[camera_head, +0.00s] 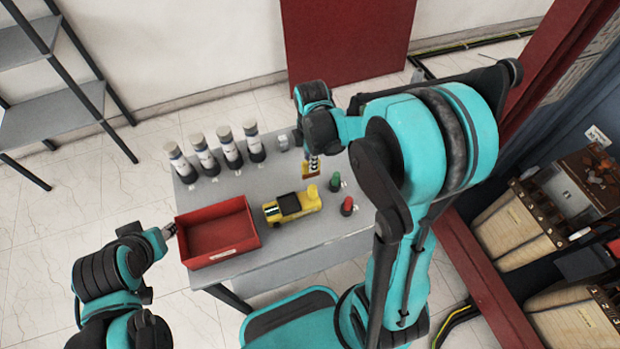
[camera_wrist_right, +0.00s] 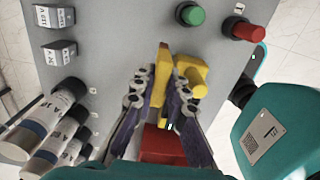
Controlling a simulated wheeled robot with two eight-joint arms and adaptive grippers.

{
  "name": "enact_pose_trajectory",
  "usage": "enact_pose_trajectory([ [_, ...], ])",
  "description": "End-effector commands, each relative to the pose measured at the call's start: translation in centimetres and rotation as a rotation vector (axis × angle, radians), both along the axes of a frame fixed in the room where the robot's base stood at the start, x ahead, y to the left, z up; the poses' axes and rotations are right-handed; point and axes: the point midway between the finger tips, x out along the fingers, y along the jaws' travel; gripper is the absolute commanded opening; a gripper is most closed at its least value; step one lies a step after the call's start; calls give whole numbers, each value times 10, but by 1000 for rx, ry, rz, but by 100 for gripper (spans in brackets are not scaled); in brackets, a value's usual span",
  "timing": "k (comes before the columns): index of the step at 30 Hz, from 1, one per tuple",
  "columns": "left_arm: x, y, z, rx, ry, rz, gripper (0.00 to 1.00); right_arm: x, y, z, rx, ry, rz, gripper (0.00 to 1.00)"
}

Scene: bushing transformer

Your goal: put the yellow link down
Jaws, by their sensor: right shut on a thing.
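The yellow link (camera_wrist_right: 162,72) is a narrow flat yellow piece between the fingers of my right gripper (camera_wrist_right: 160,88) in the right wrist view. The right gripper is shut on it. In the head view my right gripper (camera_head: 313,164) points down at the back right part of the grey table, with the yellow link (camera_head: 310,173) at its fingertips. I cannot tell whether the link touches the table. My left gripper (camera_head: 168,231) is at the left rim of the red bin; its fingers are too small to judge.
The grey table (camera_head: 290,235) carries a red bin (camera_head: 253,215), a yellow and black tool (camera_head: 292,206), a green button (camera_head: 335,182), a red button (camera_head: 347,205) and several white-and-black cylinders (camera_head: 205,155). A grey shelf (camera_head: 60,110) stands at left.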

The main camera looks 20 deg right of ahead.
Motion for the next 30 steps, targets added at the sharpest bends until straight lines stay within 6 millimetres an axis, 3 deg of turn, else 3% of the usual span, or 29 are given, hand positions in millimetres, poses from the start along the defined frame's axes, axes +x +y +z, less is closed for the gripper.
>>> enact_pose_trajectory([
  [3, 0, 0, -9, 0, 0, 0, 39, 0, 0, -21, 0, 0, 0, 0],
  [8, 0, 0, -12, 0, 0, 0, 39, 0, 0, -32, 0, 0, 0, 0],
  [15, 0, 0, -24, 0, 0, 0, 39, 0, 0, -64, 0, 0, 0, 0],
  [26, 0, 0, -27, 0, 0, 0, 39, 0, 0, -67, 0, 0, 0, 0],
  [27, 0, 0, -26, 0, 0, 0, 39, 0, 0, -66, 0, 0, 0, 21],
  [29, 0, 0, -26, 0, 0, 0, 39, 0, 0, -66, 0, 0, 0, 34],
  [30, 0, 0, -26, 0, 0, 0, 39, 0, 0, -66, 0, 0, 0, 34],
])
